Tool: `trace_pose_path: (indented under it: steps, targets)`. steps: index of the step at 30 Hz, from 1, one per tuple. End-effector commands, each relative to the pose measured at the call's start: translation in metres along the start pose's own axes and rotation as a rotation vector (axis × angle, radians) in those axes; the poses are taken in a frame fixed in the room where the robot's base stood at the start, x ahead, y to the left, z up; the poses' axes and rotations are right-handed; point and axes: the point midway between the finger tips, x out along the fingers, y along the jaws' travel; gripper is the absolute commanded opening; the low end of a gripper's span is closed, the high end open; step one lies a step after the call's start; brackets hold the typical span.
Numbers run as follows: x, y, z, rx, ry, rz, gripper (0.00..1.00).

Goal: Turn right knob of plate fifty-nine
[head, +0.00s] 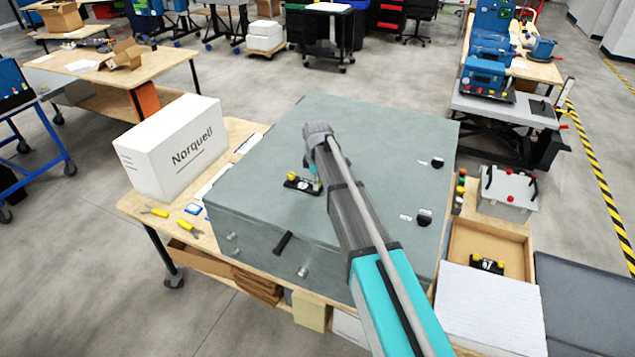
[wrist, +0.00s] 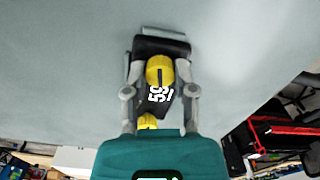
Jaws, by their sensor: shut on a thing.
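Plate fifty-nine (wrist: 153,105) is a small black plate with a white "59" and two yellow knobs, lying on the grey cabinet top. It also shows in the head view (head: 300,187), partly covered by my gripper. In the wrist view one yellow knob (wrist: 160,70) with a dark slot lies between my fingers, and the other knob (wrist: 147,121) sits close to my gripper body. My gripper (wrist: 160,66) is shut on the knob between its fingers. In the head view my gripper (head: 314,178) points down at the plate's right end; the other knob (head: 292,175) shows at its left.
The grey cabinet (head: 255,200) has black knobs (head: 424,217) on its right side and bare surface around the plate. A white Norquell box (head: 172,147) stands to the left. A similar black plate with yellow knobs (head: 487,264) lies in a wooden tray at the right.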

Motion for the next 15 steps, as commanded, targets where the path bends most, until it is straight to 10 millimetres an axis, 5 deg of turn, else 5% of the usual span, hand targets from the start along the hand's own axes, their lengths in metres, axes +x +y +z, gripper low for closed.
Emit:
trace_pose_path:
  steps: [15]
  targets:
    - [0.0008,-0.0027,0.0001,-0.492,0.001,-0.005,0.0]
